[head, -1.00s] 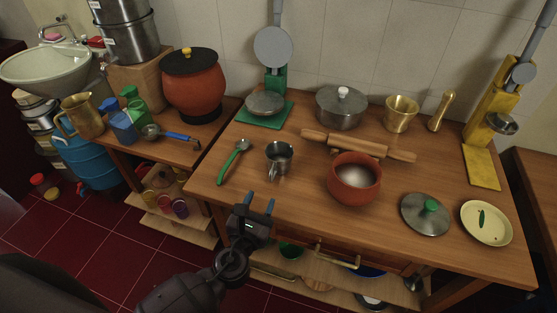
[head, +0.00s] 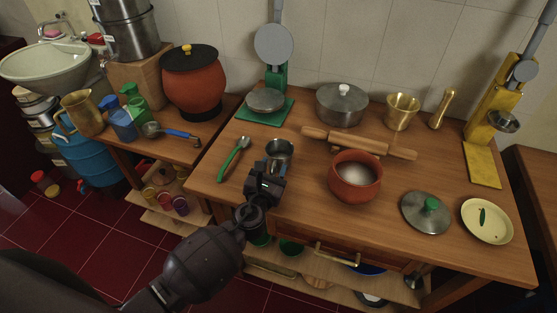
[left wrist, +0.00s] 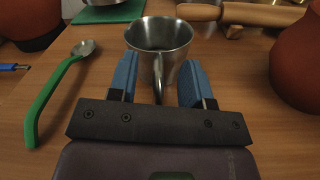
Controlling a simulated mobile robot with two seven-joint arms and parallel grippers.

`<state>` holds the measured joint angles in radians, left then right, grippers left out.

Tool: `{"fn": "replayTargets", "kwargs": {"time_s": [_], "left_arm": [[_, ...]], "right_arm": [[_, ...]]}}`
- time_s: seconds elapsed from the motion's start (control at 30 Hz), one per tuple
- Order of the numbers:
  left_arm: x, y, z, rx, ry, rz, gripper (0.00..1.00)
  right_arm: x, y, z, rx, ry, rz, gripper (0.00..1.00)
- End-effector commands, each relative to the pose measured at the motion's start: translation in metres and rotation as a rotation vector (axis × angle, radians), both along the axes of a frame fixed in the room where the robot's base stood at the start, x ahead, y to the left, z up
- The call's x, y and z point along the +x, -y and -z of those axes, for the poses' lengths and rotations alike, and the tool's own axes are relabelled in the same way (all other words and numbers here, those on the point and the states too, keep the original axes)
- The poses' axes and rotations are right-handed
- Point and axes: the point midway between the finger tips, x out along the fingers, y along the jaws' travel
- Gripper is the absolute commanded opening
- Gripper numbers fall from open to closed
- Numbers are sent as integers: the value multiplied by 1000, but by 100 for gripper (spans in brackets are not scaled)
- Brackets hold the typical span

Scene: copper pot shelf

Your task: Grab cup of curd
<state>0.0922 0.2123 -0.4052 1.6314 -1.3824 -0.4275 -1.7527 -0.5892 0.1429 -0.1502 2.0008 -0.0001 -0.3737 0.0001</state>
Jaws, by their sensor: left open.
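A small steel cup (head: 279,150) stands upright on the wooden table; its handle faces my gripper. It also shows in the left wrist view (left wrist: 160,36). My left gripper (head: 268,166) is open right in front of the cup. In the left wrist view the blue fingertips (left wrist: 154,78) are on either side of the cup's handle, and I cannot tell whether they touch it. A brown clay pot (head: 355,178) with white contents, which look like curd, stands to the right. My right gripper is not in view.
A green-handled spoon (head: 233,158) lies left of the cup. A rolling pin (head: 358,142) lies behind the clay pot. A lidded steel pot (head: 341,104), a steel lid (head: 426,212) and a cream plate (head: 487,221) are also on the table (head: 310,221).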

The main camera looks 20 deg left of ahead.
Motion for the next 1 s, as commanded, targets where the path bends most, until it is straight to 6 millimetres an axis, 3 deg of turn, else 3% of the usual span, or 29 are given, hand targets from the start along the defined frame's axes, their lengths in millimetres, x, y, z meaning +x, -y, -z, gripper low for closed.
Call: {"fn": "replayTargets", "kwargs": {"time_s": [0.3, 0.6, 1.0], "left_arm": [[5, 0, 0, 0, 0, 0, 45], [5, 0, 0, 0, 0, 0, 0], [5, -1, 0, 1, -2, -1, 0]], "right_arm": [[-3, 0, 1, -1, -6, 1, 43], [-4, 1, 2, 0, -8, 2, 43], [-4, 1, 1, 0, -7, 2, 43]]}}
